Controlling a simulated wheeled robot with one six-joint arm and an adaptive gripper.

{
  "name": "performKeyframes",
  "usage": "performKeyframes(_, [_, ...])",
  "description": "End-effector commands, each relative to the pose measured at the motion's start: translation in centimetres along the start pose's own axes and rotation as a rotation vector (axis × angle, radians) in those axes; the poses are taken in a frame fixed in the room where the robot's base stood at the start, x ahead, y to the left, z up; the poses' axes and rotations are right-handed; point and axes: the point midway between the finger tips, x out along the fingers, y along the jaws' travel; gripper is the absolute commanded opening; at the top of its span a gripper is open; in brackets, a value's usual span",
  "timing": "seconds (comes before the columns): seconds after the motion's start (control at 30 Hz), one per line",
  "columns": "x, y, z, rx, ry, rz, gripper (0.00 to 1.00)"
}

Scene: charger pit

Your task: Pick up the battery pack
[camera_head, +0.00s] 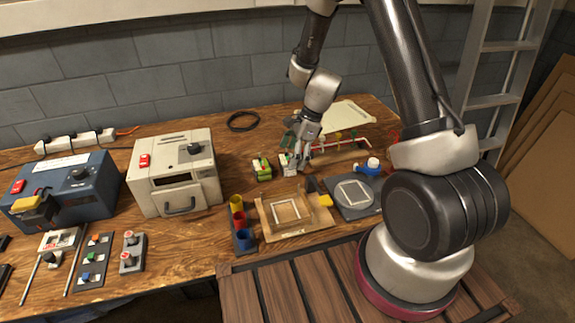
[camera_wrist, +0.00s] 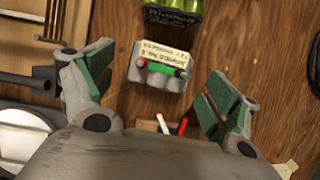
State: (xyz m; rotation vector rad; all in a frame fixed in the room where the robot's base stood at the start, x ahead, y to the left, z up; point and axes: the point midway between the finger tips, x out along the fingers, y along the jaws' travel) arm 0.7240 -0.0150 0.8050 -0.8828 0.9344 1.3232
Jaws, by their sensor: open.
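A small pale block (camera_wrist: 160,65) with a printed label and a green and red piece on its near side lies on the wooden table. I cannot tell for sure whether it or the green block beside it is the battery pack. The green block (camera_wrist: 172,13) has a dark label and is cut off by the top edge of the wrist view. In the head view the green block (camera_head: 262,169) stands just left of the pale block (camera_head: 287,163). My gripper (camera_wrist: 155,88) is open and empty, its green-padded fingers spread to either side of the pale block without visibly touching it.
A wooden tray (camera_head: 268,228) and a dark plate with a round pale disc (camera_head: 353,193) lie in front. Colored cups (camera_head: 239,219), a grey charger box (camera_head: 176,197) and a blue one (camera_head: 88,186) stand left. Red and white sticks (camera_wrist: 162,124) lie near my gripper.

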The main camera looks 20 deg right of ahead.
Motion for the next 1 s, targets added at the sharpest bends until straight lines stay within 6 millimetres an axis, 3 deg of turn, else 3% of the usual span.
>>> performKeyframes(0.2, [3.1, 0.1, 0.2, -0.001, 0.001, 0.001, 0.88])
performKeyframes(0.47, [3.5, 0.0, 0.2, -0.003, 0.002, -0.001, 0.88])
performKeyframes(0.83, [3.4, 0.1, 0.2, -0.003, 0.001, 0.0, 0.26])
performKeyframes(1.0, [3.4, 0.0, 0.2, -0.003, 0.001, -0.001, 0.26])
